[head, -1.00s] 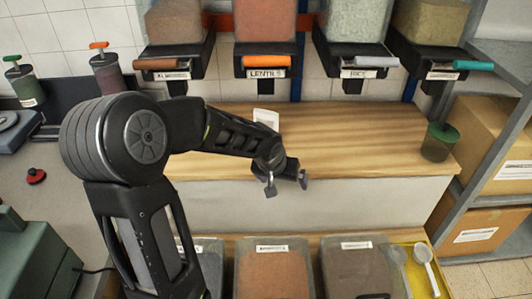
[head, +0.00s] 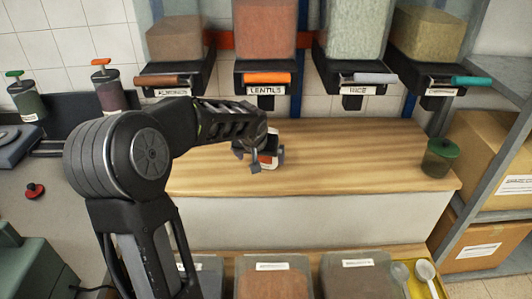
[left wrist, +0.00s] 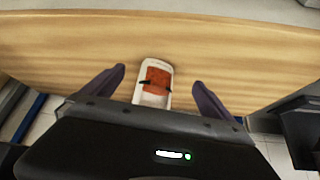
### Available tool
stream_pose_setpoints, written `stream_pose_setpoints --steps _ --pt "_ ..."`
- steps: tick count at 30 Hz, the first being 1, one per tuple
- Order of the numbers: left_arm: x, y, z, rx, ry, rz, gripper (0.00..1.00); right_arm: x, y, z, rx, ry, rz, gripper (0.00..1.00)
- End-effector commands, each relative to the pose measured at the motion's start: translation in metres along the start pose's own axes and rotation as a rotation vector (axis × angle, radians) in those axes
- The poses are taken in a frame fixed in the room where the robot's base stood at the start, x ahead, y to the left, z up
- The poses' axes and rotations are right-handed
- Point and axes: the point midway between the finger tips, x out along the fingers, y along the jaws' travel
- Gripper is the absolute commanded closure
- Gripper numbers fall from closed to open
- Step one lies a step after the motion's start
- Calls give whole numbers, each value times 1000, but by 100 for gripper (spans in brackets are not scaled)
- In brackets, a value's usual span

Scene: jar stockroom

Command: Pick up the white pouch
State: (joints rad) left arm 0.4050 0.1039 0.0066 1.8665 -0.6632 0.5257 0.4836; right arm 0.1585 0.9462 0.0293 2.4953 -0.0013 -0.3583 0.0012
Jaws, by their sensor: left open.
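The white pouch (head: 267,157) stands on the wooden counter (head: 340,165), below the lentils dispenser. My left gripper (head: 262,161) is open, with one finger on each side of the pouch in the head view. In the left wrist view the open fingers (left wrist: 161,88) stand left and right of the pouch, with gaps on both sides. The gripper partly hides the pouch in the head view. My right gripper is not in view.
Dispensers with coloured handles, such as the lentils one (head: 267,78), hang above the counter. A green-lidded jar (head: 440,158) stands at its right end. Open bins (head: 272,280) and a yellow tray (head: 420,264) lie below in front.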

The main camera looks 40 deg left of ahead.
Motion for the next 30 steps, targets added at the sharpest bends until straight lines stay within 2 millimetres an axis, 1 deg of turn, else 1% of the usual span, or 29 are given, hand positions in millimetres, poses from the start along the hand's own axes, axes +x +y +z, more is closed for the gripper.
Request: stream_pose_setpoints --steps 1,3,6,9,19,23,26,30 --pt "5 0 -11 -1 -3 -1 2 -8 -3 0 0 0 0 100" --pt "12 0 -24 0 -2 -1 2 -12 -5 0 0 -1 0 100" --pt "21 0 -36 -1 -1 0 2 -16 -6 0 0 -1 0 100" --pt "26 0 -42 0 -1 0 2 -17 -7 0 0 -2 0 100" --pt "28 0 -44 1 0 0 2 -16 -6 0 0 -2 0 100" --pt "31 0 -49 0 -1 0 2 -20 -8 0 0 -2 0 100" --pt "44 0 -49 1 -4 0 2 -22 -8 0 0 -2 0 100" --pt "66 0 -50 0 -3 1 2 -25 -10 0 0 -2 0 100"
